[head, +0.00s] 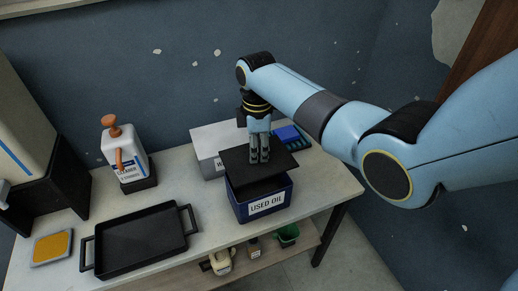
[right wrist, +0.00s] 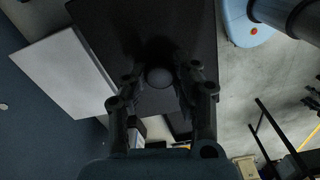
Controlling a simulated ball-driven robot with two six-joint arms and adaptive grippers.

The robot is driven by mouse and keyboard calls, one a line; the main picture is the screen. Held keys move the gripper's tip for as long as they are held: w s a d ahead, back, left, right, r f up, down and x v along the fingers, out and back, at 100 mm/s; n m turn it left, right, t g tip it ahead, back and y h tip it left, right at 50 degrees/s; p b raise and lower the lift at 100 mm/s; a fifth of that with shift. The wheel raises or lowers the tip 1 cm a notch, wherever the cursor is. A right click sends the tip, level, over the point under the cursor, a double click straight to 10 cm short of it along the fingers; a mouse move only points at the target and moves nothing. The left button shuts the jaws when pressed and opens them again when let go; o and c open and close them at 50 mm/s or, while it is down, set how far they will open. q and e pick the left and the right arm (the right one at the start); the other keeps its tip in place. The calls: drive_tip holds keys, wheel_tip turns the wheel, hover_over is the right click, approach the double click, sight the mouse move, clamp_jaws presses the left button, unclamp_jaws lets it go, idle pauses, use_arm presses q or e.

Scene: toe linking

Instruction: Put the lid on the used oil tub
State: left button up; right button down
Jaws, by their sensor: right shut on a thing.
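The used oil tub (head: 264,207) is a dark blue box with a white "USED OIL" label, near the table's front right edge. The lid (head: 284,161) is a flat black square over the tub, set slightly askew to it and a little toward the back. The tub's dark inside shows below the lid's front edge. My right gripper (head: 259,158) points down and is shut on the lid's knob. In the right wrist view the round knob (right wrist: 158,77) sits between the fingers, with the dark lid (right wrist: 150,25) behind it. My left gripper is out of view.
A white labelled box (head: 208,142) and a blue item (head: 287,134) stand behind the tub. A black tray (head: 140,240), a cleaner jug (head: 125,160) and a yellow pad (head: 51,247) are to the left. Bottles and a green container (head: 287,234) sit on the lower shelf.

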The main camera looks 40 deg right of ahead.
sight(258, 164)
drive_tip(key=shift+a+f, duration=0.1)
drive_tip(key=shift+s+f+b, duration=0.1)
drive_tip(key=shift+f+b, duration=0.35)
drive_tip(key=shift+f, duration=0.25)
drive_tip(key=shift+f+b, duration=0.55)
drive_tip(key=shift+f, duration=0.4)
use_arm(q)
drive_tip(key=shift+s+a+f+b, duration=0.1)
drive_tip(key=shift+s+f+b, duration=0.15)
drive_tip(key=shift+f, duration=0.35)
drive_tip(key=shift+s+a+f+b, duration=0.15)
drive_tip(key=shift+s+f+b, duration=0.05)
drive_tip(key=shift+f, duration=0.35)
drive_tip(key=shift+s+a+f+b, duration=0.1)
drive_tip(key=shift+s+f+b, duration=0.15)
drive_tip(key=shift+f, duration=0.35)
use_arm(e)
drive_tip(key=shift+f, duration=1.1)
use_arm(q)
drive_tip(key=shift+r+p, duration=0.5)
drive_tip(key=shift+p, duration=0.05)
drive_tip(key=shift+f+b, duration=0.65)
drive_tip(key=shift+b, duration=0.05)
use_arm(e)
drive_tip(key=shift+f, duration=0.9)
drive_tip(key=c, duration=0.9)
unclamp_jaws()
drive_tip(key=shift+c, duration=0.2)
